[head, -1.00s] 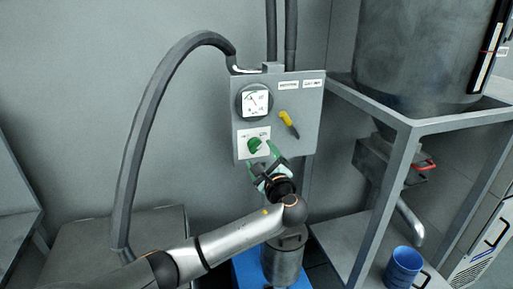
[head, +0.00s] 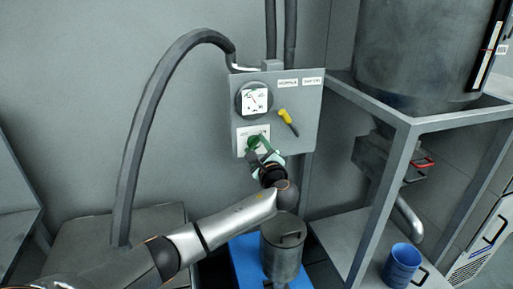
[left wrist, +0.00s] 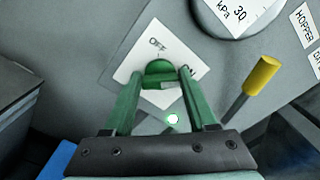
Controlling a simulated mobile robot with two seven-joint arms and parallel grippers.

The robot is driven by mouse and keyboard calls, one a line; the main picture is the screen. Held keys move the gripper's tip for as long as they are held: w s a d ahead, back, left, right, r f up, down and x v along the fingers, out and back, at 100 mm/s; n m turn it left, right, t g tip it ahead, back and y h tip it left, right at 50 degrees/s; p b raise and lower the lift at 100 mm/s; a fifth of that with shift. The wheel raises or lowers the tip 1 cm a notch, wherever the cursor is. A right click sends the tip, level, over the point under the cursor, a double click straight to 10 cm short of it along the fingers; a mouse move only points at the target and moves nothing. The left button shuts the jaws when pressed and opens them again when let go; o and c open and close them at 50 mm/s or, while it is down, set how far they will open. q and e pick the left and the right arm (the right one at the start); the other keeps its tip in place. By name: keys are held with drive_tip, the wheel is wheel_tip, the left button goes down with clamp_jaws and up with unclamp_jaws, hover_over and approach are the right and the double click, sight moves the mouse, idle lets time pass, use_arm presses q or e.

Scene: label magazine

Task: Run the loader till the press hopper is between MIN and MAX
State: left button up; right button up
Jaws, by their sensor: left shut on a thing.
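A green knob (left wrist: 160,72) sits on a white plate (left wrist: 132,62) on the grey control box (head: 304,104). The plate reads OFF; a second word is partly hidden by a finger. My left gripper (left wrist: 157,82) is shut on the knob, one finger on each side; in the head view the gripper (head: 259,147) covers part of it. A round gauge (head: 254,99) is above the knob, and a yellow-handled lever (head: 287,117) is to its right. A large grey tank (head: 420,50) stands at upper right with a dark sight strip (head: 488,50); its level is unreadable. My right gripper is out of view.
A grey frame (head: 410,130) carries the tank. A red handle (head: 424,162) and an outlet pipe (head: 409,216) are below it, near a blue mug (head: 403,264). A lidded metal can (head: 284,250) stands on a blue base. A thick hose (head: 140,140) arches at left.

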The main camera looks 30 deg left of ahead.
use_arm(q)
drive_tip(key=c, duration=0.7)
drive_tip(key=shift+f, duration=0.1)
